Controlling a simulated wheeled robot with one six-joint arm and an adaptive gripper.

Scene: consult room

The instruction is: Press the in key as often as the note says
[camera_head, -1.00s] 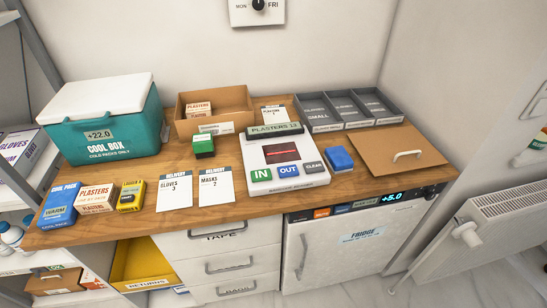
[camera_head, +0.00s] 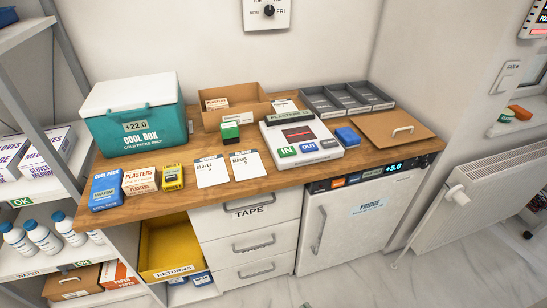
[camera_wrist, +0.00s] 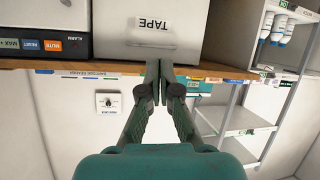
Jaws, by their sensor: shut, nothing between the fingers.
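The white counter device (camera_head: 271,141) stands on the wooden worktop in the head view. Its green IN key (camera_head: 287,152) is at the front left, beside the blue OUT key (camera_head: 309,147) and grey CLEAR key (camera_head: 330,143). A green display on its back edge reads PLASTERS; its number is too small now. A delivery note for gloves (camera_head: 212,172) shows 3 and a masks note (camera_head: 247,165) shows 2. A third note (camera_head: 283,105) lies behind the device, partly hidden and unreadable. My gripper (camera_wrist: 159,66) is shut and empty in the wrist view, near the worktop edge and TAPE drawer, apart from the keys.
A cool box (camera_head: 135,114) stands at the back left, with several small boxes in front. A blue block (camera_head: 347,135) sits right of the device. Grey trays (camera_head: 345,99) and a brown board (camera_head: 392,131) are farther right. The fridge (camera_head: 350,220) is below; bare floor lies in front.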

